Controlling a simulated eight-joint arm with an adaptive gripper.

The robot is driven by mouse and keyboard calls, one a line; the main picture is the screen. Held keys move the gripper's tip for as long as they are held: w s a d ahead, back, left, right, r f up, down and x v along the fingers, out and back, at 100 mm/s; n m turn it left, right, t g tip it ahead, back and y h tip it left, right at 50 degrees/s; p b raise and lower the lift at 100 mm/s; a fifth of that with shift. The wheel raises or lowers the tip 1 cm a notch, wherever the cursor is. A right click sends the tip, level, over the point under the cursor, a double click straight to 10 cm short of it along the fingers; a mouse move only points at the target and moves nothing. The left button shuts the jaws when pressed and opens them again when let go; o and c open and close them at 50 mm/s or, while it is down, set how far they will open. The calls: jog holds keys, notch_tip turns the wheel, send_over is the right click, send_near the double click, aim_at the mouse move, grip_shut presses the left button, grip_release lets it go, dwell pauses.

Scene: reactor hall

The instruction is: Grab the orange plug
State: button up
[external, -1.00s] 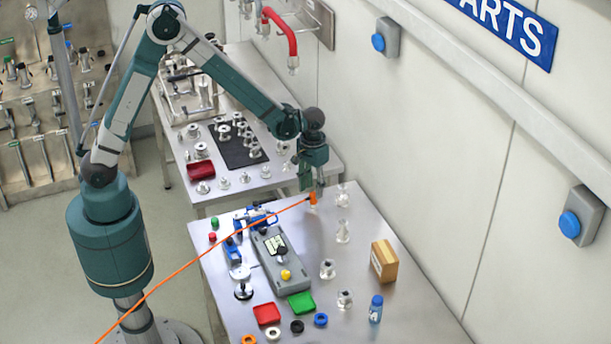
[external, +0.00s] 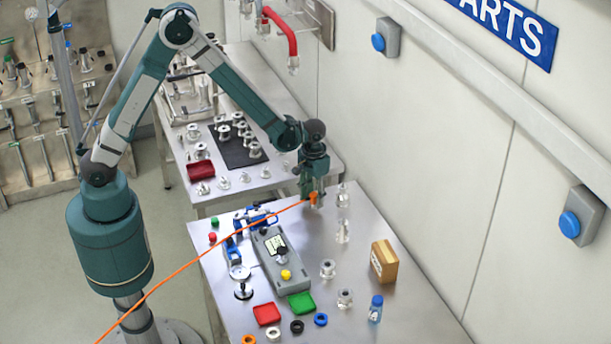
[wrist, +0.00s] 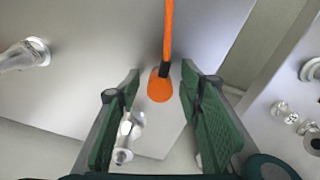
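The orange plug (external: 313,198) is at the back of the front steel table, with an orange cable running from it to the lower left. My gripper (external: 312,190) is right above it, with the fingers down at the plug's height in the external view, partly covering it. In the wrist view the orange plug (wrist: 160,88) shows between the two green fingers of my gripper (wrist: 160,75). The fingers are spread, with a visible gap on both sides of the plug. What the plug rests on is hidden.
Clear and metal fittings (external: 342,231) stand close to the right of the plug. A grey box (external: 280,262) with a yellow knob and blue parts lie to the left. A wooden block (external: 384,262) and blue bottle (external: 375,308) stand farther right. The wall is beyond the table.

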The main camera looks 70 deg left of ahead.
aim_at(313, 194)
jog(key=shift+f, duration=0.3)
dwell(0.4)
jog(key=c, duration=1)
jog(key=shift+r, duration=0.1)
jog(key=shift+r, duration=4.95)
